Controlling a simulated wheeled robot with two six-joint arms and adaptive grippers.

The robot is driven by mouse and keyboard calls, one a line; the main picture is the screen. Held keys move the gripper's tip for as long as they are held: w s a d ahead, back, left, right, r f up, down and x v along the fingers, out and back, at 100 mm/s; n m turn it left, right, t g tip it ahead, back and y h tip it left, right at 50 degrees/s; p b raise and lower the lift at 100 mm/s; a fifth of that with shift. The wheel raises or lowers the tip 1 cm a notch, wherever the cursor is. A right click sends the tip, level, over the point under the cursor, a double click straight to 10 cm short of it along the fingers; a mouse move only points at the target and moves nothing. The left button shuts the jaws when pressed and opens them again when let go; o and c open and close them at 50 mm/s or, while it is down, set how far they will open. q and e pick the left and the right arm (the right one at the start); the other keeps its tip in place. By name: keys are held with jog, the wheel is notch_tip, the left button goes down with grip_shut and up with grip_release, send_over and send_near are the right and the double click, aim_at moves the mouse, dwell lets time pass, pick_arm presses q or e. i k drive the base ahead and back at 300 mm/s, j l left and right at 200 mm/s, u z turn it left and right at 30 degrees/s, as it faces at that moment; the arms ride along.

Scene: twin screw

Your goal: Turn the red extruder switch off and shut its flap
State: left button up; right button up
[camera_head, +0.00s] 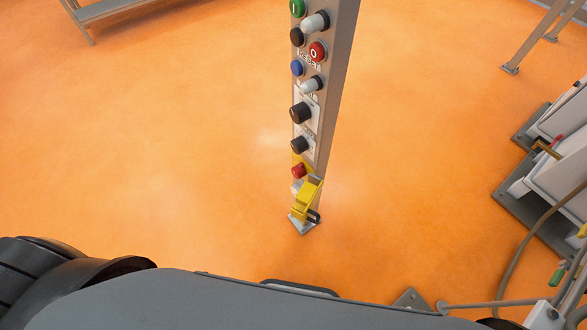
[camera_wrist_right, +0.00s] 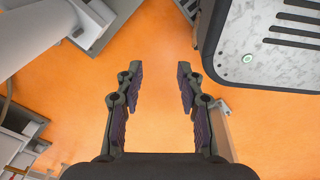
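The red extruder switch (camera_head: 299,171) is a small red knob on a yellow backing, low on the grey control post in the head view. Its yellow flap (camera_head: 308,197) sticks out just below the knob and leaves the knob uncovered, so it looks open. A dark loop shows at the flap's lower end. The knob's turn position is too small to tell. My right gripper (camera_wrist_right: 185,75) is open and empty in the right wrist view, with bare orange floor between its fingers. Neither gripper shows in the head view, so both are away from the switch there.
The grey control post (camera_head: 340,75) carries several other knobs and buttons, including a red button (camera_head: 317,52) and a green button (camera_head: 297,8). Grey and white machinery (camera_head: 560,165) stands at the right. Open floor surrounds the post.

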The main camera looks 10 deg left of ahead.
aim_at(298, 171)
jog(key=j, duration=0.45)
jog(key=k+j+z, duration=0.15)
jog(key=j, duration=0.75)
jog(key=k+j+z, duration=0.1)
jog(key=j, duration=0.75)
jog(key=k+j+z, duration=0.15)
jog(key=j, duration=0.3)
jog(key=k+j, duration=0.1)
jog(key=j, duration=0.3)
